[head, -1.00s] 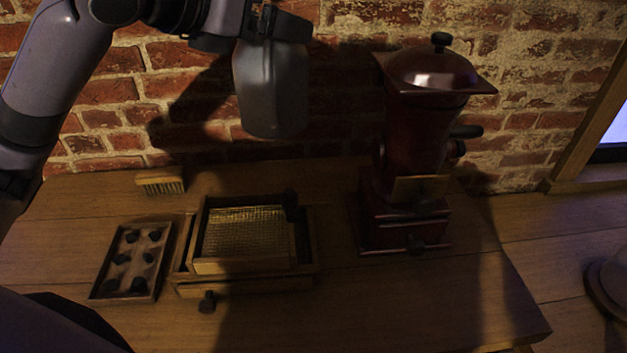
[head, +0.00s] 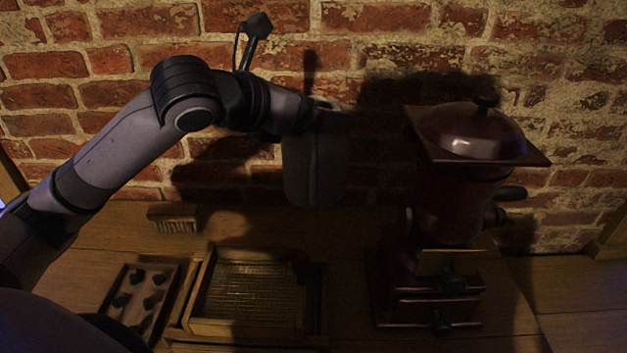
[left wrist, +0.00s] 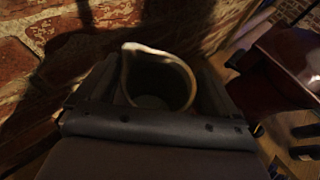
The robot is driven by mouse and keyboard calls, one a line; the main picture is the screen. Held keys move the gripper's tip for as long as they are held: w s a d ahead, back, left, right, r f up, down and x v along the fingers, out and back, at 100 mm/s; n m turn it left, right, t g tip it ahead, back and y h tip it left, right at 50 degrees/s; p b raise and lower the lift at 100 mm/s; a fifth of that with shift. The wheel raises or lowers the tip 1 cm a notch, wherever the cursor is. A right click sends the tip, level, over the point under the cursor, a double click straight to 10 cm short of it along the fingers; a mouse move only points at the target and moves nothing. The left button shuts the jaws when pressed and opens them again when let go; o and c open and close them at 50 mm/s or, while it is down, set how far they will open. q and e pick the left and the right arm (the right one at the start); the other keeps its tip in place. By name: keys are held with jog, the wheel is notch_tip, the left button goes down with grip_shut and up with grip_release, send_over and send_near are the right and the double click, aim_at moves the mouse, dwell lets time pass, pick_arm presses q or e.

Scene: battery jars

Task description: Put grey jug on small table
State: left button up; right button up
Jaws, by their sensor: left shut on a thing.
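The grey jug (head: 314,172) hangs upright in the air in the head view, in front of the brick wall and left of the dark red grinder. My left gripper (head: 325,112) is shut on the jug near its top. In the left wrist view the jug's open rim (left wrist: 160,50) shows between the fingers of my left gripper (left wrist: 150,95). The jug is dark and in shadow, so its lower edge is hard to make out. My right gripper is in neither view. I cannot tell which surface is the small table.
A wooden table (head: 232,225) stands below. On it are a brush (head: 173,219), a tray with dark knobs (head: 140,296), a box with a mesh top (head: 247,292) and the tall grinder (head: 455,215). The brick wall (head: 395,52) is close behind.

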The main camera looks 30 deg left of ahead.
pick_arm(q)
notch_tip(320, 180, down, 12)
jog(key=shift+f, duration=0.1)
dwell(0.6)
jog(key=o, duration=1.4)
jog(key=shift+f, duration=0.15)
